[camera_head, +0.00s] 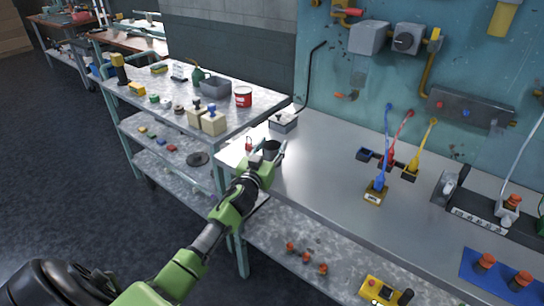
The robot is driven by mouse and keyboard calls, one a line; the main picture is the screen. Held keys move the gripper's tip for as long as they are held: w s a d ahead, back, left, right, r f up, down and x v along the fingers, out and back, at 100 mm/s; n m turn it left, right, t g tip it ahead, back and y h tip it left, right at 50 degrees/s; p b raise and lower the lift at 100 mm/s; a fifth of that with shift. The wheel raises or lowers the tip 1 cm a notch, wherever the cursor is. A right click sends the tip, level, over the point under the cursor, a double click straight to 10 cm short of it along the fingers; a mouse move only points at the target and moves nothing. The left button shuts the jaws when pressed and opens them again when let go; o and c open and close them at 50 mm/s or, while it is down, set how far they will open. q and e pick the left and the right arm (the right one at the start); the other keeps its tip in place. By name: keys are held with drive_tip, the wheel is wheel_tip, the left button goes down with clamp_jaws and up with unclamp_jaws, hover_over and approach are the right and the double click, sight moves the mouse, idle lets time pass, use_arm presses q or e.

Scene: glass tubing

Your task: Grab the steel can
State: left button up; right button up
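A dark grey metal can (271,147), which looks like the steel can, stands near the left end of the grey workbench. Only its upper part shows, as my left gripper is in front of it. My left gripper (268,154) is at the can, with its fingers spread apart and one to each side of it. I see no clear grip on the can, and whether a finger touches it is hard to tell. My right gripper is not in view.
A small red item (249,144) stands just left of the can. A grey box (283,122) sits behind it. The bench (320,165) is bare to the can's right, up to the coloured plugs (378,184). A shelf cart (150,110) adjoins at left.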

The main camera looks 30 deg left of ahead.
use_arm(q)
drive_tip(key=shift+c, duration=0.9)
drive_tip(key=shift+r, duration=0.15)
